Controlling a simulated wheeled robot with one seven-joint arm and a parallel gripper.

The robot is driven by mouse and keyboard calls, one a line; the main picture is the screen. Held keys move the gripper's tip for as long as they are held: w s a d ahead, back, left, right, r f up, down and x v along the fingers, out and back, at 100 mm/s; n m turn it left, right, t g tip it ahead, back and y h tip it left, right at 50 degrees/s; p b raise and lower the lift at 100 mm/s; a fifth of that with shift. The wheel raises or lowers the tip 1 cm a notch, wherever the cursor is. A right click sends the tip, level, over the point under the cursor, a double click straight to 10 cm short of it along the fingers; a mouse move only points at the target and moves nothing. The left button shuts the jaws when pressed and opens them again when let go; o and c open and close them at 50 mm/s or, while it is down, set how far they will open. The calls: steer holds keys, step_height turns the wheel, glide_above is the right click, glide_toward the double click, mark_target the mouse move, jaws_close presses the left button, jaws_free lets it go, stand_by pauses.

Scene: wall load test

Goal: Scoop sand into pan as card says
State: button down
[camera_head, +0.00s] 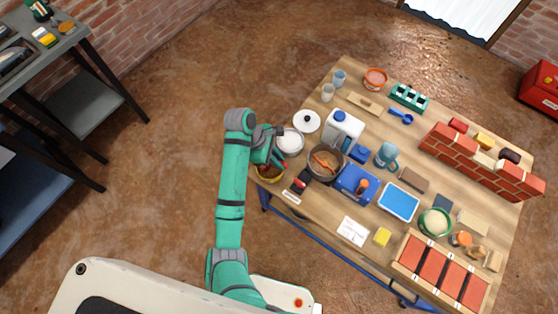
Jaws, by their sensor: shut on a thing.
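My gripper (275,158) is at the table's left edge, over a yellow-rimmed bowl (268,179) with dark contents. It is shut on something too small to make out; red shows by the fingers. A grey pan (313,169) stands to the right, with an orange-brown utensil (323,161) in it. A white card (353,231) with small, unreadable marks lies near the front edge. A green bowl (423,229) at the right holds pale, sand-like stuff. A blue scoop (402,116) lies at the back. Which bowl holds the sand is not certain.
A white bowl (290,142) and a white lid (307,121) are beside my gripper. A white container (343,127), a blue device (354,184) and a blue tray (399,201) crowd the middle. A brick wall model (478,162) stands at the right.

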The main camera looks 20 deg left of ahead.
steer(key=shift+r, duration=2.85)
steer(key=shift+s, duration=0.1)
